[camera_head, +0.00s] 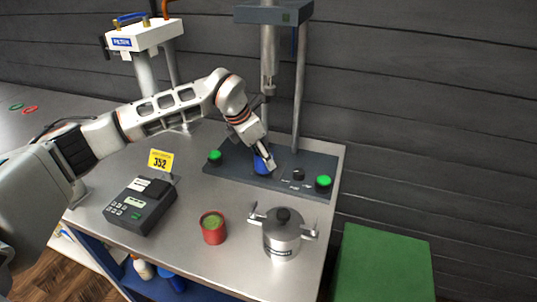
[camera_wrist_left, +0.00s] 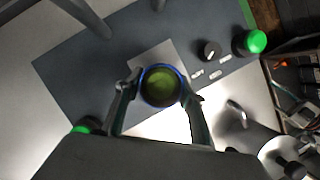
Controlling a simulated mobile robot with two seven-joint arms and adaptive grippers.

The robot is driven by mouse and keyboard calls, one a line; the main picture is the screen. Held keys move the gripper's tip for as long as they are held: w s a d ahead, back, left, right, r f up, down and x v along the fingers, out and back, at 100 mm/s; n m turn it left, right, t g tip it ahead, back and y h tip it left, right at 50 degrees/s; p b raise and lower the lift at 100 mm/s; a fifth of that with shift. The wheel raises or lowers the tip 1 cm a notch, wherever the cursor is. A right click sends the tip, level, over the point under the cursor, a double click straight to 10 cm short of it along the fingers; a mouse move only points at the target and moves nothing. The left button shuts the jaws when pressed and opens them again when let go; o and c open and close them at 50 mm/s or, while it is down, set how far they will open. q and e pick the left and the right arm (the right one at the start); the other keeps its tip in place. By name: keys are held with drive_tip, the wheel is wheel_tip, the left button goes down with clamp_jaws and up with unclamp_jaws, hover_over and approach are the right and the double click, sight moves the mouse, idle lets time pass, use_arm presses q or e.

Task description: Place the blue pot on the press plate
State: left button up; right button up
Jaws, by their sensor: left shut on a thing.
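The blue pot (camera_head: 262,163) is at the dark grey press base, under the press column, partly hidden by my gripper in the head view. In the left wrist view the blue pot (camera_wrist_left: 161,86) has a blue rim and green contents. My left gripper (camera_head: 262,158) is shut on it, one finger on each side. The press plate (camera_wrist_left: 148,55) shows as a lighter square on the dark base, partly under the pot. I cannot tell whether the pot touches it. My right gripper is in neither view.
Green buttons (camera_head: 215,156) (camera_head: 323,182) and a black knob (camera_head: 298,174) stand on the press base (camera_head: 316,163). A red pot (camera_head: 213,228), a metal lidded pot (camera_head: 282,234) and a card device (camera_head: 140,205) stand in front. A green box (camera_head: 383,265) is right of the table.

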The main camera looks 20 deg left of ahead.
use_arm(q)
drive_tip(key=shift+w+d+r, duration=0.1)
drive_tip(key=shift+w+d, duration=0.55)
drive_tip(key=shift+w+d+f+p, duration=0.1)
drive_tip(key=shift+f+p, duration=0.1)
drive_tip(key=shift+p, duration=0.1)
drive_tip(key=shift+f, duration=0.3)
drive_tip(key=o, duration=1.2)
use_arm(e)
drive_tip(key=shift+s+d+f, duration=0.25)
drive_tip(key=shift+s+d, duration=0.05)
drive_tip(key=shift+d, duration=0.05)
